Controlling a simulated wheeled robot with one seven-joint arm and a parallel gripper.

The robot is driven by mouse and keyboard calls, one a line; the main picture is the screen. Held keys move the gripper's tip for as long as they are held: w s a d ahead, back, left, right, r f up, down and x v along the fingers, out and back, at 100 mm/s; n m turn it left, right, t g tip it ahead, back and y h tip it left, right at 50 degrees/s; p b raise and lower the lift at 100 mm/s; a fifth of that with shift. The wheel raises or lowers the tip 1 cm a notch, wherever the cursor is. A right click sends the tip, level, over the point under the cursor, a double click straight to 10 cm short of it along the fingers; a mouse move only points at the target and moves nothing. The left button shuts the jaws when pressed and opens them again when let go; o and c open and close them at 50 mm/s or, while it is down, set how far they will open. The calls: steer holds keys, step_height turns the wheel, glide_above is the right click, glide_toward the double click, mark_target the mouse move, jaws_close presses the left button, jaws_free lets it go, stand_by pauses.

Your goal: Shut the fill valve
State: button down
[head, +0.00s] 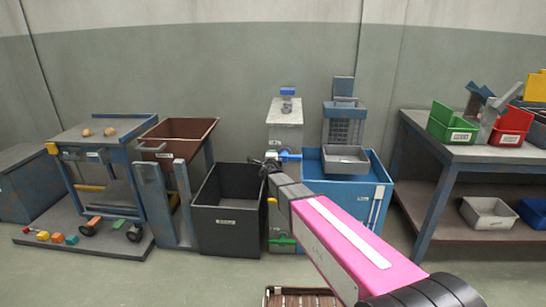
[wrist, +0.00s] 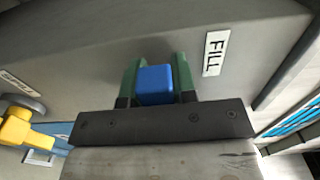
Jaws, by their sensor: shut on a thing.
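The blue fill valve handle (wrist: 155,86) sits between the green fingers of my gripper (wrist: 157,72) in the wrist view. The fingers are shut on it. A white FILL label (wrist: 215,52) is on the grey face just right of it. In the head view, a blue valve part (head: 289,155) shows at the front of the grey cabinet, beside my gripper (head: 270,163). My arm hides part of the cabinet front, and how far the valve is turned cannot be told.
A yellow valve handle (wrist: 17,131) is at the left in the wrist view. A black bin (head: 226,220) stands left of the cabinet, a blue tank (head: 374,190) right of it. A green handle (head: 282,240) is low on the cabinet. A workbench (head: 460,152) stands right.

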stand_by(0.3)
steer(key=c, duration=0.9)
jaws_free()
steer(key=shift+f, duration=0.1)
steer(key=shift+s, duration=0.1)
steer(key=s, duration=1)
steer(key=shift+s+a, duration=0.2)
steer(key=shift+s, duration=0.1)
steer(key=shift+d, duration=0.1)
